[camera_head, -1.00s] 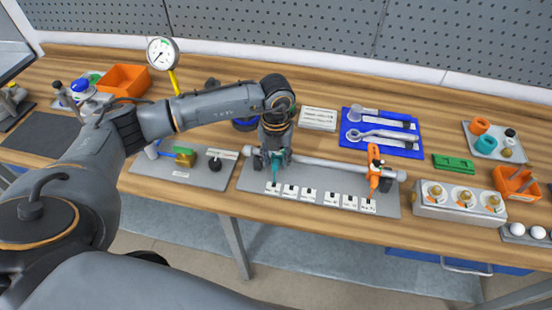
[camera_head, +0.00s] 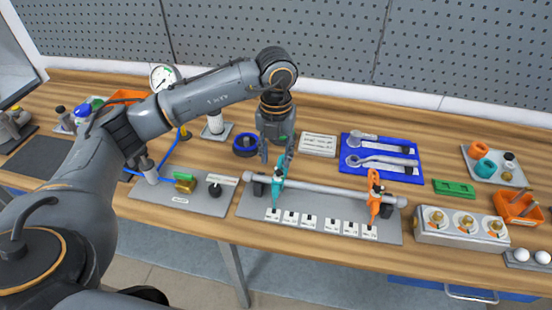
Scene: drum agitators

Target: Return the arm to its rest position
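My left arm comes in from the left and bends down to my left gripper (camera_head: 277,158). The gripper hangs above the left part of a grey rod (camera_head: 325,188) on a grey board. Its two fingers are apart, with nothing seen between them. A teal clamp-like piece (camera_head: 277,190) sits on the rod just below the fingertips; a small gap or light contact is hard to tell. An orange piece of like shape (camera_head: 374,195) sits on the rod farther right. My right gripper is not in view.
A blue tray with tools (camera_head: 345,170), a white label plate (camera_head: 318,144) and a blue ring (camera_head: 245,143) lie behind the board. A panel with knobs (camera_head: 460,228) and an orange bin (camera_head: 516,212) stand right. A gauge (camera_head: 163,78) stands back left. The front left board (camera_head: 150,200) carries a brass fitting.

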